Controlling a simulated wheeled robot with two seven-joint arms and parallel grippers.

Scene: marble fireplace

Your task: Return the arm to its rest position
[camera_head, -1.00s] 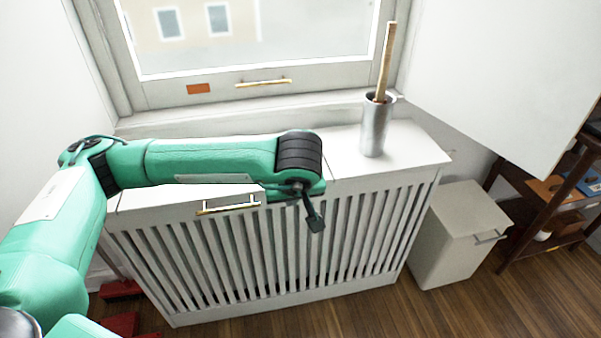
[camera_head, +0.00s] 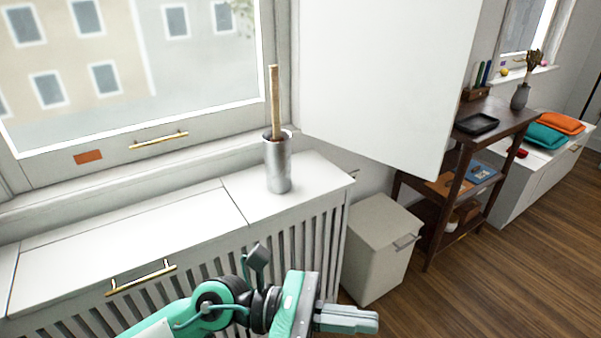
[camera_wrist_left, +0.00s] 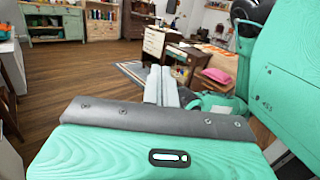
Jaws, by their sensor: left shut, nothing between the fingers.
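My left gripper (camera_head: 345,318) is at the bottom of the head view, in front of the radiator cover's slats. Its fingers are shut with nothing between them and point to the right. In the left wrist view the two pale fingers (camera_wrist_left: 160,86) lie side by side, pointing away over the open floor. My green left arm comes in from the bottom edge, bent low, with most of it out of the head view. My right gripper is not in view.
The white radiator cover (camera_head: 110,235) has a gold handle and carries a metal pot (camera_head: 278,168) with a wooden stick. A white bin (camera_head: 372,240) stands right of it. A dark wood shelf (camera_head: 462,150) stands farther right. Wooden floor (camera_head: 520,250) is clear at right.

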